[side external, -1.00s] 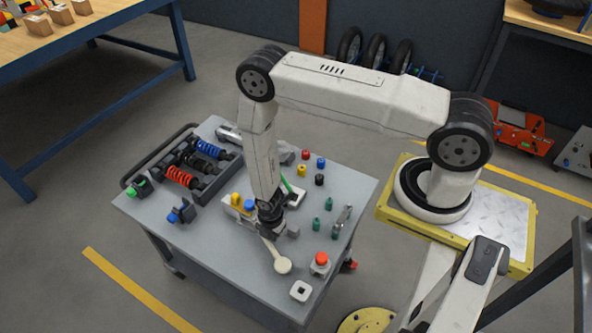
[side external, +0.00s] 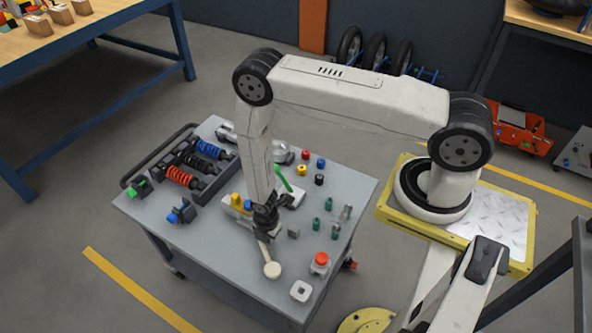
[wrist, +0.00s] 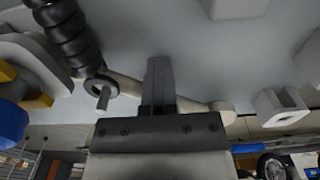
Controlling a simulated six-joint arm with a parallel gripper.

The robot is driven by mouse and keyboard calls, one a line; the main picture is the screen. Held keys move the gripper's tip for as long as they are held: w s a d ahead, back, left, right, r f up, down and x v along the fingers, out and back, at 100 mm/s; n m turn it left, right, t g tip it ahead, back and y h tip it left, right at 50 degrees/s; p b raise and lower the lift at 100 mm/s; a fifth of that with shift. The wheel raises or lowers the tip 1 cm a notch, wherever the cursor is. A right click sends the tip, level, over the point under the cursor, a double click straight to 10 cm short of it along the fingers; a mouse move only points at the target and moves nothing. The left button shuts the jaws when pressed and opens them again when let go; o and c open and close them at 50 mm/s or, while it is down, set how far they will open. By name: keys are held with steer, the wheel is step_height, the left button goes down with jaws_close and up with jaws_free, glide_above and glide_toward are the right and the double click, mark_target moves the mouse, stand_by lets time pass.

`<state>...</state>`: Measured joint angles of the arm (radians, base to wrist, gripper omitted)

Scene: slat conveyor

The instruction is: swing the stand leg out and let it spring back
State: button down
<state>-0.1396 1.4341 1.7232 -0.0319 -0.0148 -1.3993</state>
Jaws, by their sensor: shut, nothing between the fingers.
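The stand leg (side external: 267,256) is a beige bar with a round pad at its end, over the front part of the grey table. Its upper end is hidden behind my gripper (side external: 264,232) in the side view. In the wrist view the leg (wrist: 130,85) runs across behind my shut fingers (wrist: 160,65). My fingers are at the leg's side, with nothing between them; I cannot tell whether they touch it. A dark coil (wrist: 68,35) and a ring with a pin (wrist: 101,87) show near the leg's left end in the wrist view.
The table (side external: 210,262) has a red button (side external: 320,260) and a white square block (side external: 301,291) right of the leg. Coloured springs (side external: 180,174) lie in a rack at left. Small green cylinders (side external: 316,223) stand at right. The front left is clear.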

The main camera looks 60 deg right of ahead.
steer(key=shift+w+a, duration=0.2)
steer(key=shift+a, duration=0.25)
steer(key=shift+w+a, duration=0.3)
steer(key=shift+a, duration=0.1)
steer(key=shift+w+a, duration=0.1)
steer(key=shift+w, duration=0.05)
steer(key=shift+r, duration=0.1)
steer(key=shift+s+r, duration=0.2)
steer(key=shift+r, duration=4.25)
